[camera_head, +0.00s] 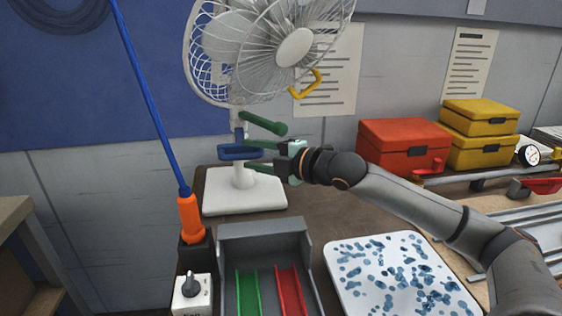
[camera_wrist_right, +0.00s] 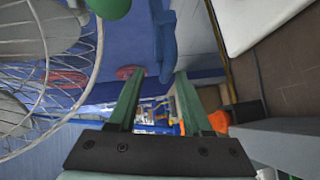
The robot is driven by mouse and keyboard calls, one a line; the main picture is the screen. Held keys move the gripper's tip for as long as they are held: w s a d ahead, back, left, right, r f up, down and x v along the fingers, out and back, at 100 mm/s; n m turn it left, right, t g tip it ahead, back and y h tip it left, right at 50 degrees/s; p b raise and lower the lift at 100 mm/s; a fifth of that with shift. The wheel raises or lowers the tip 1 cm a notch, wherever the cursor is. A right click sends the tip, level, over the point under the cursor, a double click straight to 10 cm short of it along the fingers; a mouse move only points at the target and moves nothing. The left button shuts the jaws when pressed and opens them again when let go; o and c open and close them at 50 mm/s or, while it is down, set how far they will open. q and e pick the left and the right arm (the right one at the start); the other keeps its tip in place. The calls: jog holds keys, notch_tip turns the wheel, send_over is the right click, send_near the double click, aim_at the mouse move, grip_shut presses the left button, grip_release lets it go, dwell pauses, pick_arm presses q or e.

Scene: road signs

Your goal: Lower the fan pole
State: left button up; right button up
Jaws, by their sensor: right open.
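The white fan (camera_head: 290,50) stands on a white base (camera_head: 243,192) on the table. Its short pole (camera_head: 243,178) rises from the base. A blue grip (camera_head: 235,153) sits across the pole, and a green handle (camera_head: 263,124) sticks out above it. My right gripper (camera_head: 252,155) is open and empty, pointing left at the blue grip. In the right wrist view, the blue grip (camera_wrist_right: 165,40) shows just beyond the open fingertips (camera_wrist_right: 160,74); whether it lies between them I cannot tell. The fan cage (camera_wrist_right: 50,60) is beside the fingers there. My left gripper is out of view.
A yellow handle (camera_head: 308,88) hangs from the fan cage. An orange-handled tool (camera_head: 191,218) stands left of the base. A grey bin (camera_head: 262,234), a dial box (camera_head: 192,294) and a spotted white board (camera_head: 395,268) are in front. Red (camera_head: 400,147) and yellow boxes (camera_head: 483,150) stand right.

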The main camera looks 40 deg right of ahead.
pick_arm(q)
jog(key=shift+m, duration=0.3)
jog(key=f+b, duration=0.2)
jog(key=b, duration=0.1)
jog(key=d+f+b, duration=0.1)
jog(key=b, duration=0.2)
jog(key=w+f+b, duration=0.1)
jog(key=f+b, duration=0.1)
jog(key=b, duration=0.1)
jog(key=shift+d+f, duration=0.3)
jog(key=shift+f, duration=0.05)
pick_arm(e)
jog(key=v, duration=0.8)
jog(key=shift+s, duration=0.35)
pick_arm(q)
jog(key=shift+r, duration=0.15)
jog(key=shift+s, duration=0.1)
